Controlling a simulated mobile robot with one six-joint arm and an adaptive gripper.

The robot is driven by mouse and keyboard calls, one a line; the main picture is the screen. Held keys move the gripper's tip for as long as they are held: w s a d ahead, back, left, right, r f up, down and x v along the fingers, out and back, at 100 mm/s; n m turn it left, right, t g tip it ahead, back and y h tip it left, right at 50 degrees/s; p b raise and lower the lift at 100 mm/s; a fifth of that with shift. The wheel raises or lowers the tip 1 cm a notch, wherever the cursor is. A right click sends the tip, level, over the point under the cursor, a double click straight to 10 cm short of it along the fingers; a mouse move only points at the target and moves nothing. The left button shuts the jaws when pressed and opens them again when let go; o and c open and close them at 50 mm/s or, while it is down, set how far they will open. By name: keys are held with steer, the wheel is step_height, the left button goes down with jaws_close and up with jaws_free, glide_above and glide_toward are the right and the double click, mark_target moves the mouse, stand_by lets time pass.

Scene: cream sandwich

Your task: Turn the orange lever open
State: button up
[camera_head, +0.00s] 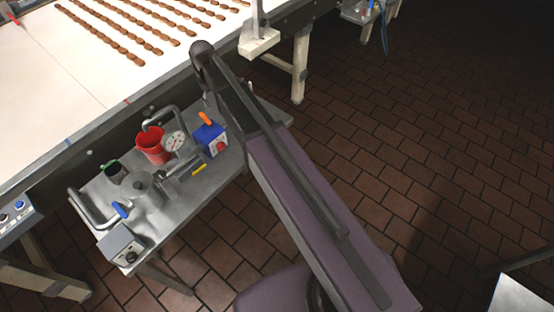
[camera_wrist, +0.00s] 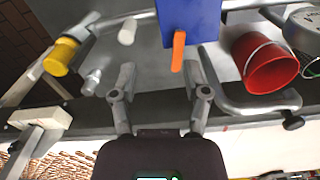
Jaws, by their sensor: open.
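The orange lever (camera_head: 205,118) sticks out from the top of a blue box (camera_head: 212,139) on the metal shelf beside the conveyor. In the wrist view the orange lever (camera_wrist: 178,52) points down from the blue box (camera_wrist: 190,22). My gripper (camera_wrist: 160,72) is open and empty, with its two fingers spread below the box in the picture. The lever's end lies between the lines of the fingers, nearer the right one. I see no contact, and the depth gap is hard to judge. In the head view I cannot make out the fingers clearly.
A red bucket (camera_wrist: 265,62) stands close beside the blue box, with a pressure gauge (camera_head: 174,141) and bent pipes near it. A yellow-ended part (camera_wrist: 62,56) is at the left. The conveyor (camera_head: 60,95) runs along the shelf. The brick floor (camera_head: 430,140) is mostly clear.

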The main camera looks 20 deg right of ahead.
steer(key=s+d+f+m+b, duration=0.2)
steer(key=s+d+f+b, duration=0.4)
steer(key=s+d, duration=0.2)
steer(key=s+d+f+m+b, duration=0.3)
steer(key=s+d+f+b, duration=0.3)
steer(key=s+d, duration=0.3)
steer(key=shift+s+f, duration=0.35)
steer(key=shift+s, duration=1.8)
